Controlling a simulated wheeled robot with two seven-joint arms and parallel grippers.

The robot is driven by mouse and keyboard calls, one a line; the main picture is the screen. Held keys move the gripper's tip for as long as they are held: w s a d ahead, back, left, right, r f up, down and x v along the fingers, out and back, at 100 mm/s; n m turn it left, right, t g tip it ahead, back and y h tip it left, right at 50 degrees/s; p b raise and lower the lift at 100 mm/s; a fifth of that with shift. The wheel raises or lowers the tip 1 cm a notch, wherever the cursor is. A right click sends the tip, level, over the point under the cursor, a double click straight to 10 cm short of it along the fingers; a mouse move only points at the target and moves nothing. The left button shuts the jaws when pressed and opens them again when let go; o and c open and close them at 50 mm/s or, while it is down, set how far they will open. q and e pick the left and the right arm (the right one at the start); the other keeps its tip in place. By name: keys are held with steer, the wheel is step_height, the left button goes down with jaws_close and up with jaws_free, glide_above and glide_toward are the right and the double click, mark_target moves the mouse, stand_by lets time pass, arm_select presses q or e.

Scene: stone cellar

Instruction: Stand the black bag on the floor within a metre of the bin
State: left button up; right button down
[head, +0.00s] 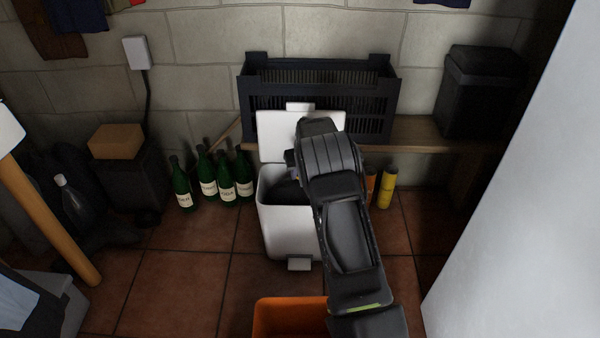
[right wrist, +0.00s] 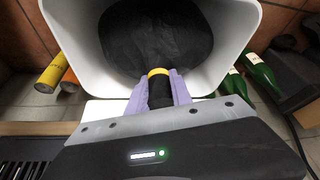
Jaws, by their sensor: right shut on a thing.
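The white bin (head: 279,237) stands on the tiled floor with its lid (head: 272,149) raised at the back. The black bag (head: 284,191) is inside the bin, mostly hidden in the head view by my right arm. In the right wrist view the bag (right wrist: 155,38) fills the bin's inside, and its gathered neck has a yellow band. My right gripper (right wrist: 160,90) is over the bin's opening, its lilac fingers shut on the bag's neck. In the head view my right arm hides the fingers. My left gripper is not in view.
An orange container (head: 288,318) is in front. A bench (head: 420,137) holds a dark crate (head: 320,85) behind. Bare floor (head: 175,270) shows front left of the bin.

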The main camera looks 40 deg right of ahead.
arm_select(q)
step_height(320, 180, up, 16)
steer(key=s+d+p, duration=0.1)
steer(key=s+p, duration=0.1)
steer(key=p, duration=1.3)
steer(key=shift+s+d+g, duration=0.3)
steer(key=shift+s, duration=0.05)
arm_select(e)
step_height(320, 180, up, 24)
steer(key=shift+s+a, duration=0.35)
steer(key=shift+s, duration=0.05)
steer(key=shift+f, duration=0.1)
arm_select(q)
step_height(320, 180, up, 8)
steer(key=p, duration=0.8)
steer(key=shift+p, duration=0.35)
arm_select(e)
steer(key=s+a, duration=1.4)
steer(key=s, duration=0.3)
steer(key=shift+w+a+f, duration=0.1)
